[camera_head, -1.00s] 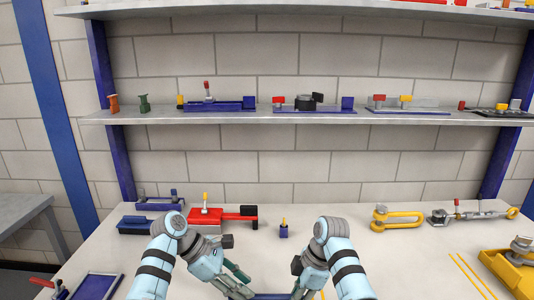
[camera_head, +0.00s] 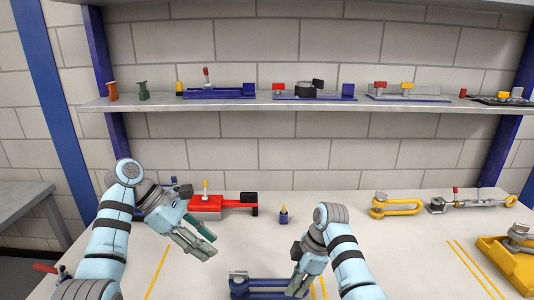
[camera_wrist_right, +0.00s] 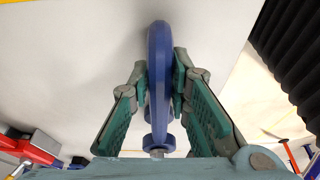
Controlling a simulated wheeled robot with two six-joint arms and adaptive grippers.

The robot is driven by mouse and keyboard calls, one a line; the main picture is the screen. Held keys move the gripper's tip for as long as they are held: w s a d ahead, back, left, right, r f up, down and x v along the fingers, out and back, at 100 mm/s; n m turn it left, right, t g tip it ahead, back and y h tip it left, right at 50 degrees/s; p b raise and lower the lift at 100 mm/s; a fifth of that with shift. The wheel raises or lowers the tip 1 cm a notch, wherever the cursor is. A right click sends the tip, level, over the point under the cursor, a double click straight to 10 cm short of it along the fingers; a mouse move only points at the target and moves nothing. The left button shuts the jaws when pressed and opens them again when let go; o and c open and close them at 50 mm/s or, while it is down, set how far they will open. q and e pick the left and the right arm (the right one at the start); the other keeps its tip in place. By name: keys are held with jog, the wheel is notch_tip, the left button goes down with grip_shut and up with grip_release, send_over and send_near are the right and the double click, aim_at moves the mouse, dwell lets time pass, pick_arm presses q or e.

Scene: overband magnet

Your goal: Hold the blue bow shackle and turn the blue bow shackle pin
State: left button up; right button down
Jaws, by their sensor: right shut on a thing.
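The blue bow shackle (camera_head: 268,284) lies low in the middle of the head view, its grey pin end (camera_head: 238,274) at the left. My right gripper (camera_head: 300,284) is at its right part. In the right wrist view the shackle (camera_wrist_right: 159,75) stands edge-on between the two green-padded fingers, which are shut on it. A grey pin-like end (camera_wrist_right: 157,152) shows just below it. My left gripper (camera_head: 212,245) is open and empty, up and left of the shackle and apart from it. The part of the shackle behind the right fingers is hidden.
A yellow shackle (camera_head: 396,207) and a turnbuckle-like fitting (camera_head: 470,203) lie at the back right. A yellow block (camera_head: 512,265) is at the right edge.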

jog(key=c, duration=1.4)
grip_release()
jog(key=v, duration=0.7)
jog(key=shift+r, duration=0.4)
notch_tip(320, 180, up, 8)
jog(key=p, duration=1)
jog(key=shift+f, duration=0.15)
